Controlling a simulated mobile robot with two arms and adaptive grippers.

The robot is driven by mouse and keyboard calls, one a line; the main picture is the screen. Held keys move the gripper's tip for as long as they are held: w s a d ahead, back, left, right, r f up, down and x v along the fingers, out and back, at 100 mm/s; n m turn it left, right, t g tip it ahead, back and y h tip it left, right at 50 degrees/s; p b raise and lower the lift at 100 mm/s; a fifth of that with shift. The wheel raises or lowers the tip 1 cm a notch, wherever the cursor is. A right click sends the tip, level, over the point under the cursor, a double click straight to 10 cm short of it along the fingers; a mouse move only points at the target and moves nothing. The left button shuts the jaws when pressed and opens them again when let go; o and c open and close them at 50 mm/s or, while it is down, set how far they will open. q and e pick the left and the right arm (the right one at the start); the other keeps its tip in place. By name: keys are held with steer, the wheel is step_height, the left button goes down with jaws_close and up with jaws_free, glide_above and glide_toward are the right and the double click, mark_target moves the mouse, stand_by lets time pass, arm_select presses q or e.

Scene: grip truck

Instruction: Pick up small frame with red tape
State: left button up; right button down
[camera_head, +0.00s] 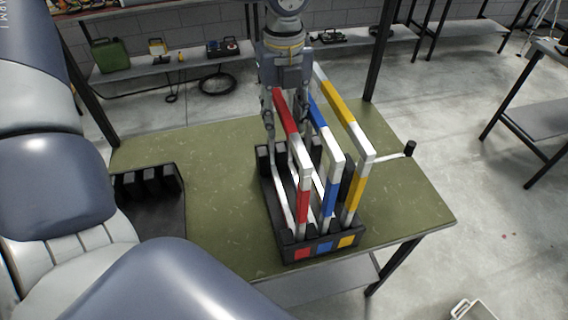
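The small frame with red tape (289,122) stands upright at the left of a dark rack (290,243) on the green table. Its top bar and near post carry red and white bands. A blue-taped frame (330,132) and a larger yellow-taped frame (345,115) stand to its right in the same rack. Contact with the frame cannot be made out.
The green table (210,190) has free room left and right of the rack. A second dark holder (150,205) sits at the table's left edge. A thin rod with a black end (410,149) sticks out at the right. Shelves with equipment stand behind.

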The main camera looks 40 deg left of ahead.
arm_select(q)
jaws_close()
steer(key=shift+w+r, duration=0.1)
steer(key=shift+r, duration=0.1)
steer(key=shift+r, duration=0.65)
step_height(320, 180, up, 28)
steer(key=p, duration=0.8)
steer(key=shift+f, duration=0.25)
stand_by(0.4)
